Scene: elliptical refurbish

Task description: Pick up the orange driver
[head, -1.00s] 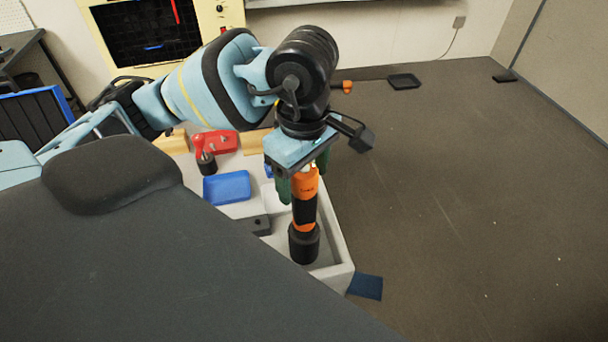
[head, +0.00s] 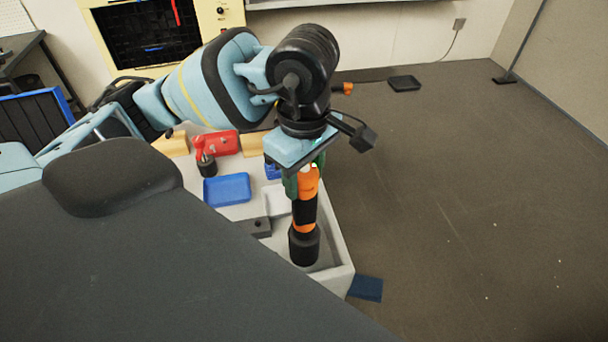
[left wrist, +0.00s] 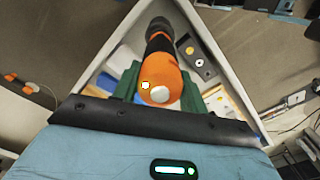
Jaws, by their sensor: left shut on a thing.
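The orange driver (head: 304,215), orange with a black grip band and a black lower end, stands upright near the front corner of the light grey tray (head: 345,270). My left gripper (head: 305,185) is above the tray with its green fingers closed around the driver's orange top. In the left wrist view the driver (left wrist: 160,75) points away from the camera between the green fingers of the left gripper (left wrist: 160,88). Whether the driver's lower end touches the tray floor I cannot tell. My right gripper is not in view.
The tray also holds a blue dish (head: 227,189), a red part (head: 221,143), wooden blocks (head: 173,144) and a dark grey block (head: 254,227). A dark blue piece (head: 366,288) lies beside the tray's corner. The floor at right is mostly clear.

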